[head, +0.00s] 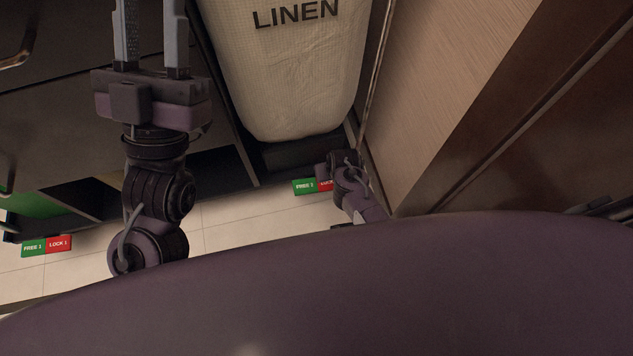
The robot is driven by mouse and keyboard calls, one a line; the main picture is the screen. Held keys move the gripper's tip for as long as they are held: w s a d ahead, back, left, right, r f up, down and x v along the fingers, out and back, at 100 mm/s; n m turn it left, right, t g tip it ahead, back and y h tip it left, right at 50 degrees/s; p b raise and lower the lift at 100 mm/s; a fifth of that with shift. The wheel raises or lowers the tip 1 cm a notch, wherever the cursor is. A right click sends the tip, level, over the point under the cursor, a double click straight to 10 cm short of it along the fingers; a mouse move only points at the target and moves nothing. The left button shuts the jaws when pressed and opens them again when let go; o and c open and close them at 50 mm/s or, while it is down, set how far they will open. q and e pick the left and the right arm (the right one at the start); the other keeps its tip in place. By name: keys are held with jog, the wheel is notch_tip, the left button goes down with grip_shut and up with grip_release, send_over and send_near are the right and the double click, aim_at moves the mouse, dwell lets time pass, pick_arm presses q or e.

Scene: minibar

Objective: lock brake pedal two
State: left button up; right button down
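The right-hand brake pedal (304,187), taken as pedal two, is low at the cart's base, below the linen bag. Its green half reads FREE, with a small number. Its red half (325,185) is partly hidden by my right arm. My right gripper (323,171) is at or just above the red half; its fingers cannot be made out, nor whether it touches the pedal. The other pedal (46,246), marked FREE 1 and LOCK 1, is at the lower left. My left gripper (150,45) is open and empty over the dark cart, fingers apart and pointing up the picture.
A cream LINEN bag (295,75) hangs at the cart's right end. A wood-panelled wall (450,80) stands close on the right of my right arm. Pale floor tiles (235,222) show in front of the cart. Metal handles (22,50) stick out at the far left.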

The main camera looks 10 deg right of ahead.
pick_arm(q)
jog(key=w+d+f+g+y+p, duration=0.1)
jog(key=f+g, duration=0.3)
jog(key=f, duration=0.5)
jog(key=w+d+f+g+y+p, duration=0.1)
jog(key=w+d+f+g+y, duration=0.1)
jog(key=f+g, duration=0.3)
jog(key=shift+w+f+y+p, duration=0.3)
jog(key=shift+w+f+y, duration=0.35)
jog(key=shift+f, duration=1.4)
